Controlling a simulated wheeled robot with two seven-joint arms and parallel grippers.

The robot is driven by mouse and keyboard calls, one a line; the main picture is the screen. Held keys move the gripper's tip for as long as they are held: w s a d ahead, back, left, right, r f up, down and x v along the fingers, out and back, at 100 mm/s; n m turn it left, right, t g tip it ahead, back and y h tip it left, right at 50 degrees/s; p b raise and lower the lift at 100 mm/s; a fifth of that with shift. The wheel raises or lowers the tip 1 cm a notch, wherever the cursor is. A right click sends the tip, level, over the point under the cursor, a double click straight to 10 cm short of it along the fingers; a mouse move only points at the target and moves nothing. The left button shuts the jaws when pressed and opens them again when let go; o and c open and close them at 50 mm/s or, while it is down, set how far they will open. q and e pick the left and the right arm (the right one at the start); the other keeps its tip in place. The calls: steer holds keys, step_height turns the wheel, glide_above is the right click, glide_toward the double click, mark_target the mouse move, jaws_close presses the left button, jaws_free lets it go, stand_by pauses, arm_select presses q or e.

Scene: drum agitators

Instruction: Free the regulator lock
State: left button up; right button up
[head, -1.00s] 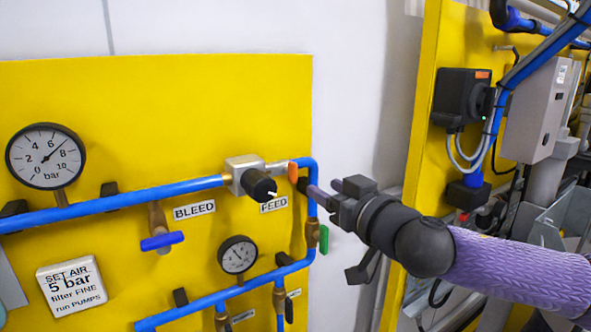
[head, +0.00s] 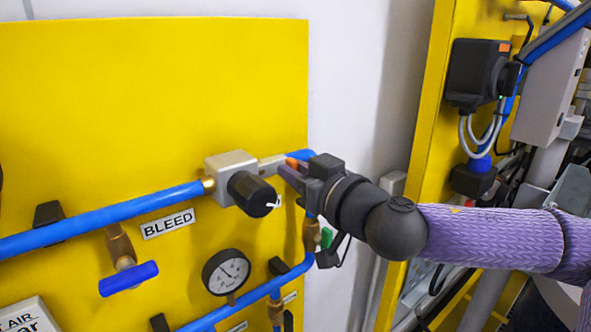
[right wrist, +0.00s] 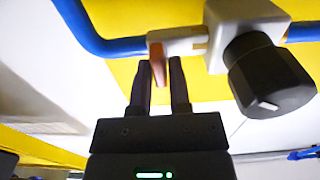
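The regulator (head: 230,166) is a grey block with a black knob (head: 251,193) on the blue pipe; the knob also shows in the right wrist view (right wrist: 268,78). An orange lock tab (head: 296,162) sits at the block's right end and hangs down in the right wrist view (right wrist: 156,50). My right gripper (head: 287,172) is at the tab, fingers pointing left. In the right wrist view the gripper (right wrist: 161,65) is open, with the tab's lower end between the two fingertips and a gap beside it. Firm contact cannot be told. My left gripper is out of view.
A small gauge (head: 226,272) is below the knob. A blue-handled valve (head: 128,278) is at lower left under the BLEED label (head: 168,223). A green handle (head: 326,238) is under my right gripper. A black switch box (head: 477,72) is on the right panel.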

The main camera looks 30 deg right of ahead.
jaws_close()
steer(key=shift+n, duration=0.3)
steer(key=shift+a+f+n, duration=0.1)
steer(key=shift+n, duration=4.2)
steer(key=shift+a+f+n, duration=0.1)
steer(key=shift+n, duration=4.2)
